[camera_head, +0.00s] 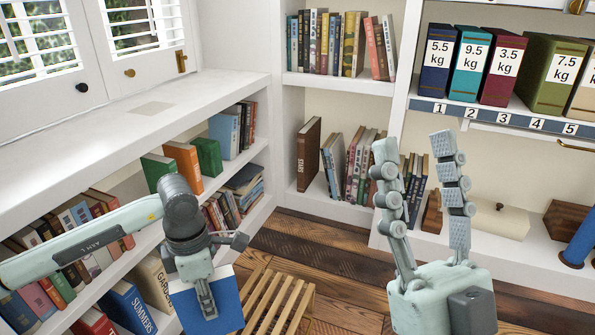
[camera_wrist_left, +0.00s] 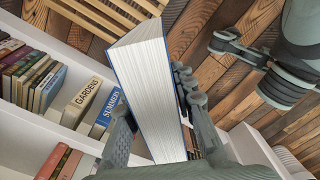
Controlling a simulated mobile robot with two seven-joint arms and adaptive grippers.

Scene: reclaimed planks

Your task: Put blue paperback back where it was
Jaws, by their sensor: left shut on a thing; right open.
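The blue paperback (camera_head: 229,301) is in my left gripper (camera_head: 207,300), in front of the left bookcase and above the floor. In the left wrist view the book (camera_wrist_left: 150,88) stands between the two fingers of the left gripper (camera_wrist_left: 155,100), its white page edges facing the camera and a thin blue cover edge showing. The fingers are shut on it. My right gripper (camera_head: 420,152) is open and empty, its fingers pointing up in front of the back shelves.
The left bookcase (camera_head: 150,210) holds rows of books, including a green book (camera_head: 157,170) and an orange book (camera_head: 184,166). SUMMERS (camera_head: 131,306) and GARDENS (camera_head: 154,283) stand on its lower shelf. A slatted wooden piece (camera_head: 278,303) lies low by the bookcase. Numbered weight-labelled binders (camera_head: 470,65) stand at right.

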